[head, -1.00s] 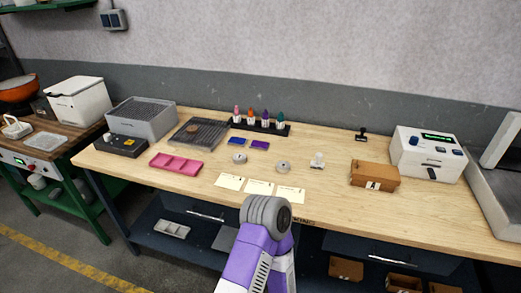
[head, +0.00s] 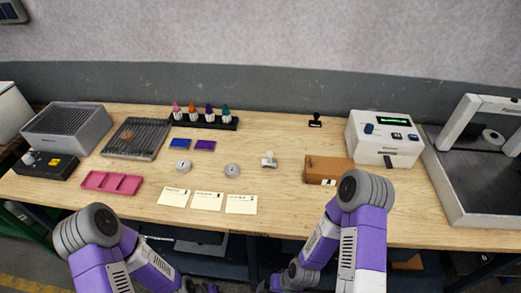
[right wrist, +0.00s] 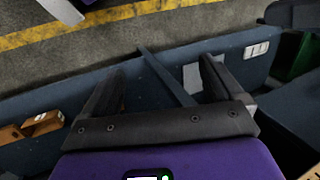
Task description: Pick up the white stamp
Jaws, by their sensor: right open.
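The white stamp (head: 269,159) stands upright on the wooden workbench, right of the round grey metal pieces and left of the brown cardboard box. No gripper is near it. My right gripper (right wrist: 160,80) shows in the right wrist view, open and empty, pointing down past the bench at the floor. In the head view my two arms are bent at the bottom edge, in front of the bench, and their fingers are not visible there. My left gripper is out of view.
A black stamp (head: 316,121) stands farther back. Brown box (head: 325,170) and white device (head: 383,138) are to the right. Paper cards (head: 207,201) lie in front, round metal pieces (head: 232,170) to the left, bottle rack (head: 190,121) behind. Bench around the white stamp is clear.

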